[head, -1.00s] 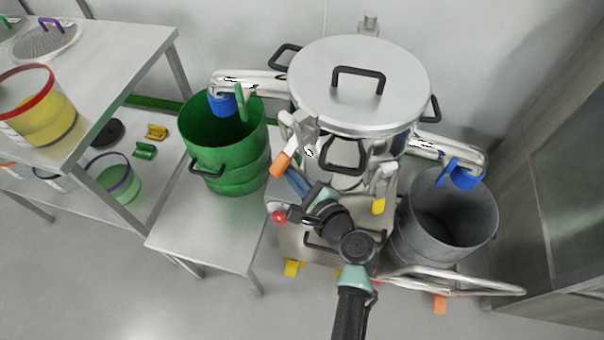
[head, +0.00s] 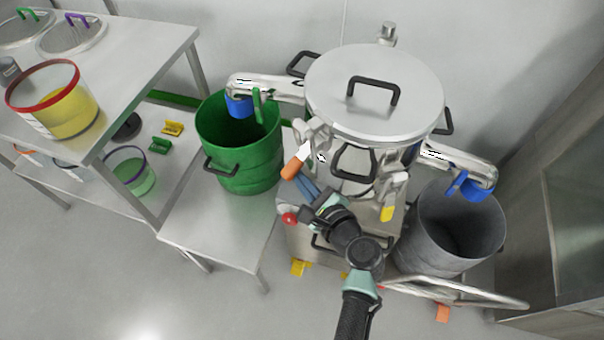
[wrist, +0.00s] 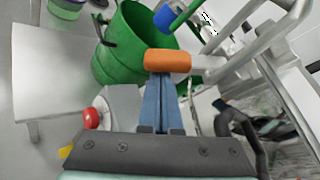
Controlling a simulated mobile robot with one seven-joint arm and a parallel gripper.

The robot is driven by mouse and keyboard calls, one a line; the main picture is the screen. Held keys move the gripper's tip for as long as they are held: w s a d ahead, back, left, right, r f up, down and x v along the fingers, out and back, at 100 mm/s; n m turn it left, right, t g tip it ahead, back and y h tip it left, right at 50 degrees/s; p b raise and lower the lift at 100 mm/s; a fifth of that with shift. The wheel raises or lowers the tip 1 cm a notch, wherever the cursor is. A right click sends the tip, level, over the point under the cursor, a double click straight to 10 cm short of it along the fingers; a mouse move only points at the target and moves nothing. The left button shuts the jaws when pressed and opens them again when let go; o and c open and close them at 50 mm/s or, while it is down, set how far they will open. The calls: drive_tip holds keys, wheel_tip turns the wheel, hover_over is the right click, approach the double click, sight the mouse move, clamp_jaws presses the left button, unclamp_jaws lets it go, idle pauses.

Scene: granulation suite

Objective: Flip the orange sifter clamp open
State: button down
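The orange sifter clamp (head: 293,169) is on the front left side of the steel sifter (head: 372,132), its orange handle hanging down and tilted outward from a pale lever. In the wrist view the orange handle (wrist: 167,60) lies crosswise just beyond my fingertips. My gripper (head: 301,180) has its blue fingers together, with nothing seen between them. The fingertips (wrist: 159,78) meet the handle's lower edge in the picture; the handle hides their very ends, so I cannot tell whether they touch.
A yellow-handled clamp (head: 387,213) is on the sifter's right front. A green drum (head: 240,150) stands left on a bench, a grey drum (head: 455,230) right. A red knob (head: 288,219) sits near my gripper.

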sight(293, 173)
drive_tip(key=p, duration=0.1)
drive_tip(key=r+m+p, duration=0.1)
drive_tip(key=p, duration=0.1)
drive_tip(key=r+g+p, duration=0.1)
drive_tip(key=p, duration=0.1)
drive_tip(key=shift+s+a+r+m+y, duration=0.2)
drive_tip(key=shift+s+a+m+y, duration=0.1)
drive_tip(key=shift+a+m, duration=0.1)
drive_tip(key=m+p, duration=0.1)
drive_tip(key=r+p, duration=0.1)
drive_tip(key=p, duration=0.1)
drive_tip(key=m+g+y+p, duration=0.1)
drive_tip(key=shift+s+a+r+m+p, duration=0.25)
drive_tip(key=shift+a+r+m+p, duration=0.05)
drive_tip(key=shift+a+r+p, duration=0.1)
drive_tip(key=r+m+g+y+p, duration=0.1)
drive_tip(key=m+p, duration=0.1)
drive_tip(key=p, duration=0.1)
drive_tip(key=shift+r, duration=0.3)
drive_tip(key=shift+r+m+y+p, duration=0.6)
drive_tip(key=shift+m+p, duration=0.1)
drive_tip(key=shift+m, duration=0.4)
drive_tip(key=shift+d, duration=0.1)
drive_tip(key=shift+f, duration=0.1)
